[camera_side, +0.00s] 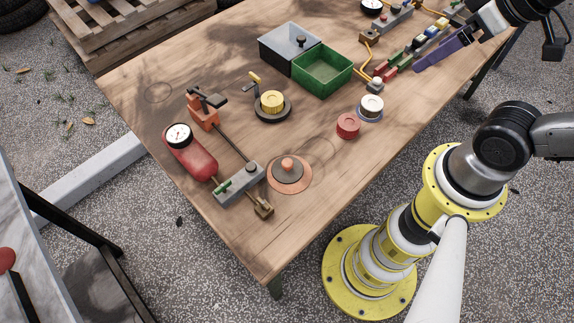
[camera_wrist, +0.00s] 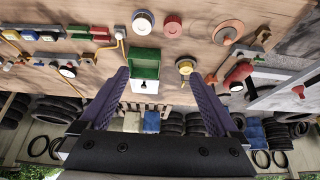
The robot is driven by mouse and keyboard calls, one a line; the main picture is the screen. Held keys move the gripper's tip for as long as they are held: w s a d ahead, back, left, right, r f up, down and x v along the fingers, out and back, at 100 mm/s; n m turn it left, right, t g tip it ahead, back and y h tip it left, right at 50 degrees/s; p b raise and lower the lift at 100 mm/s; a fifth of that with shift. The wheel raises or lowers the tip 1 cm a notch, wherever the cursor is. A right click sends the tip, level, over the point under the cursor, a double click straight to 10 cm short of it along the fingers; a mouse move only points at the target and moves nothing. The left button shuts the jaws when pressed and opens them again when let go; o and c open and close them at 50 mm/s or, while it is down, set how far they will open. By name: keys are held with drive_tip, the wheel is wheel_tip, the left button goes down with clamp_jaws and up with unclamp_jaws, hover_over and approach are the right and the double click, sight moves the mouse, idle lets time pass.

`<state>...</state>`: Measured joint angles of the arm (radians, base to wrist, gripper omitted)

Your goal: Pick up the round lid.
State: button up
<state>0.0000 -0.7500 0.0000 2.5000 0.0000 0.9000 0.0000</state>
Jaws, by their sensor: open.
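The round lid (camera_side: 289,171) looks like a dark grey disc with an orange knob, lying flat within a copper-coloured ring near the table's front edge. In the wrist view the lid (camera_wrist: 229,34) is at the upper right. My gripper (camera_wrist: 160,74) has two purple fingers spread wide, with nothing held between them. In the side view my gripper (camera_side: 440,54) is at the upper right, above the far end of the table and well away from the lid. The lid is unobstructed in the side view.
Left of the lid are a red cylinder with a gauge (camera_side: 190,152) and a grey valve block (camera_side: 238,184). Behind are a yellow cap (camera_side: 271,102), red cap (camera_side: 347,126), white cap (camera_side: 371,106), green bin (camera_side: 323,71) and grey box (camera_side: 275,50). Bare wood lies right of the lid.

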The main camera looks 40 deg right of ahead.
drive_tip(key=shift+o, duration=0.2)
idle(0.5)
drive_tip(key=w+a+r+n, duration=0.2)
drive_tip(key=w+r+n, duration=0.1)
drive_tip(key=w+n, duration=0.35)
drive_tip(key=n+g, duration=0.6)
drive_tip(key=n, duration=0.6)
hover_over(287, 162)
wheel_tip(287, 162, down, 16)
wheel_tip(287, 162, down, 13)
drive_tip(key=shift+r, duration=0.1)
drive_tip(key=c, duration=1.2)
